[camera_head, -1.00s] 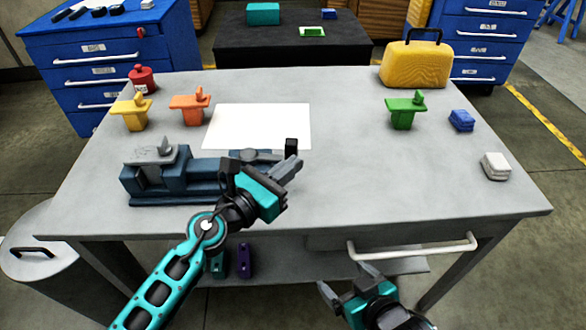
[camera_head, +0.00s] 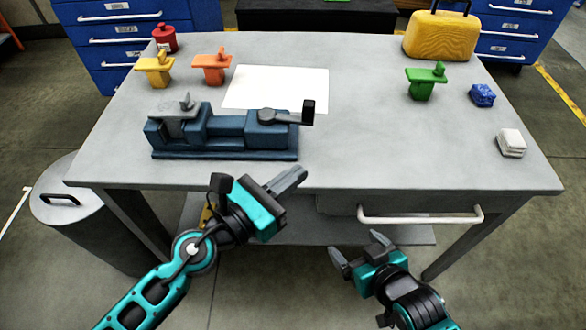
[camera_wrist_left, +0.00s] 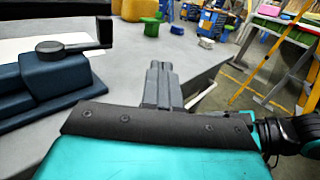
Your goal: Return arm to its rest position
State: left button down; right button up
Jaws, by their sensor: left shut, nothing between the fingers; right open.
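My left gripper (camera_head: 290,182) is shut and empty in the head view. It is just in front of the table's front edge, below the blue vise. In the left wrist view its two fingers (camera_wrist_left: 158,85) lie together with nothing between them. My right gripper (camera_head: 357,249) is open and empty, in front of the table by the drawer handle. The blue vise (camera_head: 232,127) stands on the table's left half, apart from both grippers. A small grey part (camera_head: 180,108) with an upright fin sits on the vise's left end.
A drawer handle (camera_head: 420,218) juts from the front. A grey bin (camera_head: 85,205) stands left.

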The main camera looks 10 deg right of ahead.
dwell(0.4)
pick_arm(q)
jog(key=a+f+n+t+y, duration=0.2)
jog(key=a+n+y, duration=0.15)
jog(key=n, duration=0.55)
jog(key=w+a+f+n+t+y, duration=0.1)
jog(key=a+f+n+y, duration=0.1)
jog(key=a+n, duration=0.45)
jog(key=a+f+n+t+y, duration=0.2)
jog(key=a+n+y, duration=0.1)
jog(key=n, duration=0.7)
jog(key=s+a+f+n+g+y, duration=0.4)
jog(key=s+a+f+n, duration=0.5)
jog(key=n, duration=1)
jog(key=shift+a+f+g, duration=0.3)
jog(key=shift+a+f, duration=0.3)
jog(key=shift+f, duration=0.15)
